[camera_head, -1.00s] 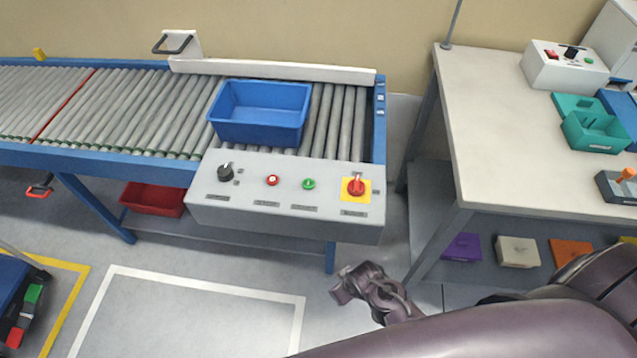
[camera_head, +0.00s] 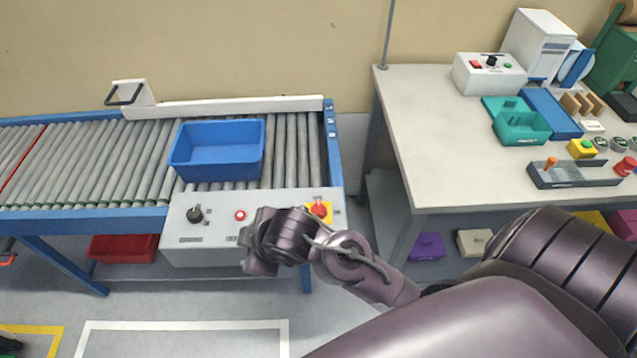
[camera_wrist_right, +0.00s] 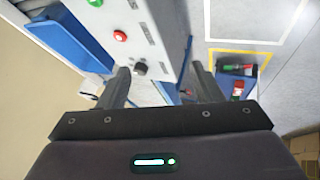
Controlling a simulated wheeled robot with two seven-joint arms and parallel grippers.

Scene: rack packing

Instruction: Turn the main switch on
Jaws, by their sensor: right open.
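The grey control panel (camera_head: 215,230) sits at the front edge of the roller conveyor. The labels are too small to read. My right gripper (camera_head: 256,250) is over the panel's right half, left of the red switch, and hides the green button. In the right wrist view the fingers of my right gripper (camera_wrist_right: 161,70) are apart and empty, with the black knob (camera_wrist_right: 140,68) beyond them near the left finger. My left gripper is not in view.
A blue bin (camera_head: 217,150) stands on the conveyor rollers behind the panel. A worktable (camera_head: 420,140) with a second small control box (camera_head: 489,75) stands to the right. A red bin (camera_head: 123,248) lies under the conveyor.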

